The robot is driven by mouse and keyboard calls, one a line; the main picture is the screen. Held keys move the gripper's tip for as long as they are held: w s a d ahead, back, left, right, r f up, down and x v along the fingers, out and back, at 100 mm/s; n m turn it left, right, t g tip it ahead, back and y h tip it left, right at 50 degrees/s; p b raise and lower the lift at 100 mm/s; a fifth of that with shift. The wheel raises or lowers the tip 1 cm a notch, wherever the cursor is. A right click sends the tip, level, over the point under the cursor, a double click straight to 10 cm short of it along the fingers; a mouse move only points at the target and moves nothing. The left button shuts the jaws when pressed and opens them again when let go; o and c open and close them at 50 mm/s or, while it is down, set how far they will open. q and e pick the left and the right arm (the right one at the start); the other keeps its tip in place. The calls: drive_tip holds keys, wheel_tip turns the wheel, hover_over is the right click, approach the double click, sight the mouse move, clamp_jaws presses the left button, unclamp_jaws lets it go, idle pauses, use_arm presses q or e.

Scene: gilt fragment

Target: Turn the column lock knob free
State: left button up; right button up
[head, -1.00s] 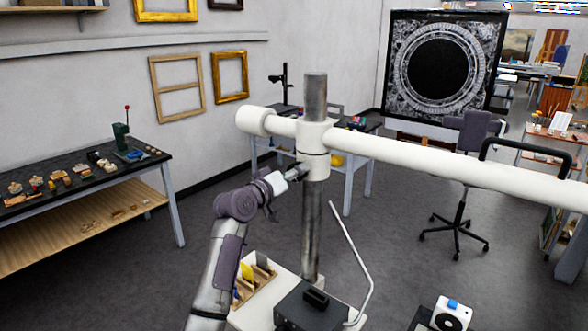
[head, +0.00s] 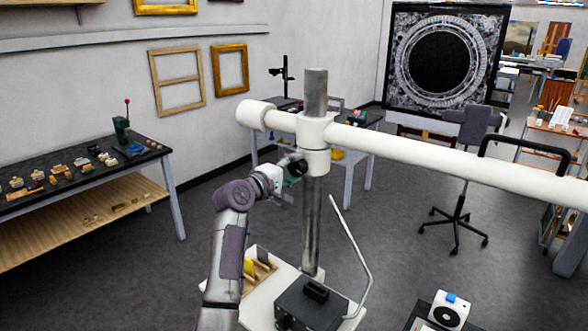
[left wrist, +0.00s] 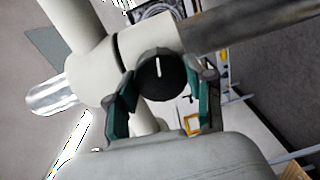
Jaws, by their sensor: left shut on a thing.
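The column lock knob (left wrist: 158,84) is round and black with a white line on its face, and sits on the white collar (head: 313,135) in the left wrist view. The line points nearly straight up in that view. My left gripper (head: 294,168) is at the collar's left side in the head view, its fingers on either side of the knob and shut on it. The collar sits around the upright metal column (head: 312,225) and carries the long white cross arm (head: 440,168). My right gripper is not in view.
A white base (head: 258,310) with a black box (head: 310,303) and a wooden tray stands below the column. A bent light rod (head: 355,240) rises beside it. A workbench (head: 85,170) is at left, a swivel chair (head: 466,150) at right. Open floor lies between.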

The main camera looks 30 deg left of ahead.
use_arm(q)
drive_tip(key=shift+n, duration=0.5)
drive_tip(key=o, duration=1.2)
drive_tip(key=shift+c, duration=0.2)
drive_tip(key=shift+s, duration=0.1)
drive_tip(key=s+a, duration=0.1)
drive_tip(key=s, duration=1)
drive_tip(key=shift+s+r, duration=0.3)
drive_tip(key=shift+s, duration=0.1)
